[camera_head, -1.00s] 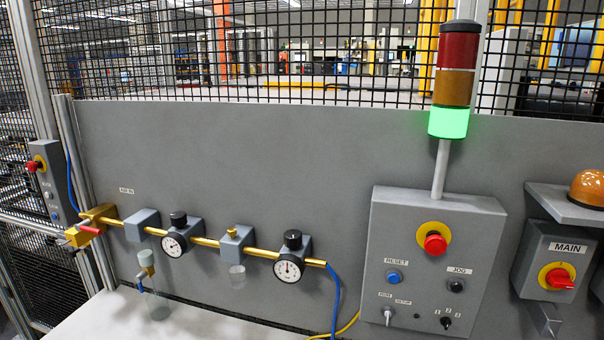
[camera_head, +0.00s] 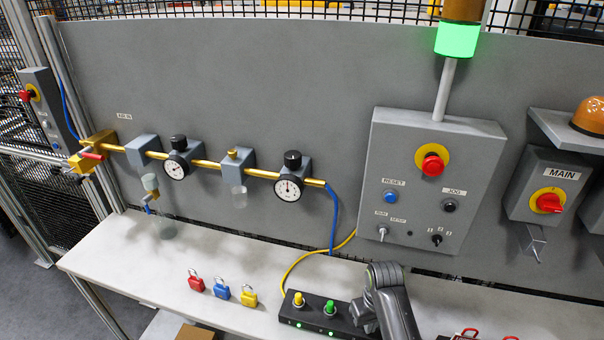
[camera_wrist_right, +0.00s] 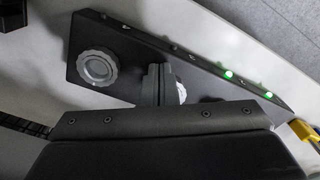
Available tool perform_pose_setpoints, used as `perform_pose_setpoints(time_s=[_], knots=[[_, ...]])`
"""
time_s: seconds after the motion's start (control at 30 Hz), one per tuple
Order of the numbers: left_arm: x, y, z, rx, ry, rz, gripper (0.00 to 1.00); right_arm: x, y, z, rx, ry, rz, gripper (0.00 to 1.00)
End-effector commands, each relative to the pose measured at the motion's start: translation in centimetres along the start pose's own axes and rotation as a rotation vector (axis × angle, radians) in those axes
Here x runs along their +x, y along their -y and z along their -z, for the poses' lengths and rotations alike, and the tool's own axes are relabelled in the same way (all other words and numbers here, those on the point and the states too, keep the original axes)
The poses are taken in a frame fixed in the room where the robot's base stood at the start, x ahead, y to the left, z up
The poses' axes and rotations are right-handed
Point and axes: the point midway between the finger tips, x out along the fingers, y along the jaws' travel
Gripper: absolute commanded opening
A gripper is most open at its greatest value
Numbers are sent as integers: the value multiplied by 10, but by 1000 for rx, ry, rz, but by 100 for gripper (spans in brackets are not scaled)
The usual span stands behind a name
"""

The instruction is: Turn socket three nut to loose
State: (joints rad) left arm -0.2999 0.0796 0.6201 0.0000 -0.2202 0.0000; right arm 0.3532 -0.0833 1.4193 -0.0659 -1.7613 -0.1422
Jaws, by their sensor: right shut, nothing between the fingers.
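The black socket block (camera_head: 308,318) stands at the front of the white bench. A yellow plug (camera_head: 298,299) and a green plug (camera_head: 329,308) sit in its left sockets. My right arm hides the block's right part in the head view. The right wrist view shows the block (camera_wrist_right: 140,52) with a grey ridged ring nut (camera_wrist_right: 97,67). My right gripper (camera_wrist_right: 160,84) is shut and empty over the block. Another pale round part (camera_wrist_right: 181,93) is mostly hidden behind its fingers; contact cannot be told. Socket numbers are not readable. My left gripper is not in view.
Red (camera_head: 196,282), blue (camera_head: 222,289) and yellow (camera_head: 249,296) padlocks stand left of the block. A yellow cable (camera_head: 300,262) runs behind it. The grey control box (camera_head: 425,185) is mounted behind the bench. Red items (camera_head: 468,334) lie at the lower right.

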Motion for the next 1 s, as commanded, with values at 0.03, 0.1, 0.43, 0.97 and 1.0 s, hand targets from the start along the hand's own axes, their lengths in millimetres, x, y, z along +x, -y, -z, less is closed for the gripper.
perform_pose_setpoints(time_s=[0.03,0.1,0.43,0.97,1.0], knots=[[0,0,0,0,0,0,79,-1,-2,2,-1,-7,-1,0],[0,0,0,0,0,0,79,-1,-4,3,-1,-7,-1,0],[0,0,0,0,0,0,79,-1,-7,1,0,-6,1,0],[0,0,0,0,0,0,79,-36,-9,-4,0,-5,0,0],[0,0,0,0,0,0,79,-41,-9,-5,0,-3,0,0]])
